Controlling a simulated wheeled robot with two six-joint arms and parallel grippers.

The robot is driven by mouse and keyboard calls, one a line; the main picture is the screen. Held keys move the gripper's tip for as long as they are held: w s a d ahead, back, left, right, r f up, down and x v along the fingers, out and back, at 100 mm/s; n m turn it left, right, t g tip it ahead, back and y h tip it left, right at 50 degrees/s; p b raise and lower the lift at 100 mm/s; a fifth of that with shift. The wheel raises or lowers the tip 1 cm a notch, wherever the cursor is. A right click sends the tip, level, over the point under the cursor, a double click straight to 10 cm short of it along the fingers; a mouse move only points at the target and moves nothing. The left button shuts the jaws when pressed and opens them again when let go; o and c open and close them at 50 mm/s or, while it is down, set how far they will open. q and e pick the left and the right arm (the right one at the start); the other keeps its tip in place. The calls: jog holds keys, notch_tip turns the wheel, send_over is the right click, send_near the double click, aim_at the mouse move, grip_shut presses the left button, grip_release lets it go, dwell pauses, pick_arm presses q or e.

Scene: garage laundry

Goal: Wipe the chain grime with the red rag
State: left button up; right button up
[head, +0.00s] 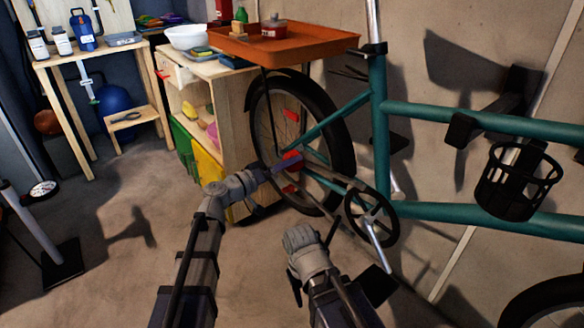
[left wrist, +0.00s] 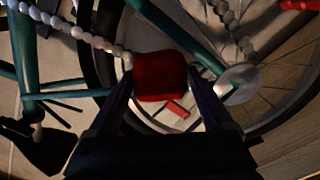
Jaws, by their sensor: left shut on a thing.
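The red rag (left wrist: 160,77) is pinched between the fingertips of my left gripper (head: 287,163). In the head view the rag (head: 292,155) shows as a small red patch at the rear wheel's hub. In the left wrist view the chain (left wrist: 95,42) is a string of pale beads running to the rag's upper left edge; another run (left wrist: 232,22) lies at the upper right. The rag overlaps the chain or lies very close; contact is unclear. Grime cannot be told apart. My right arm's end is low in the middle, apart from the bicycle; its fingers are not clear.
The teal bicycle frame (head: 379,130) stands along the wall, with crank ring (head: 371,216) and rear wheel (head: 334,120) close by. An orange tray (head: 325,43) is above the wheel. A wooden cabinet (head: 237,120) stands behind it. The floor at left is mostly clear.

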pick_arm(q)
jog(key=shift+a, duration=0.1)
jog(key=shift+v, duration=3)
jog(key=v, duration=0.3)
jog(key=shift+x, duration=3.55)
jog(key=shift+x, duration=1.15)
jog(key=shift+s, duration=0.15)
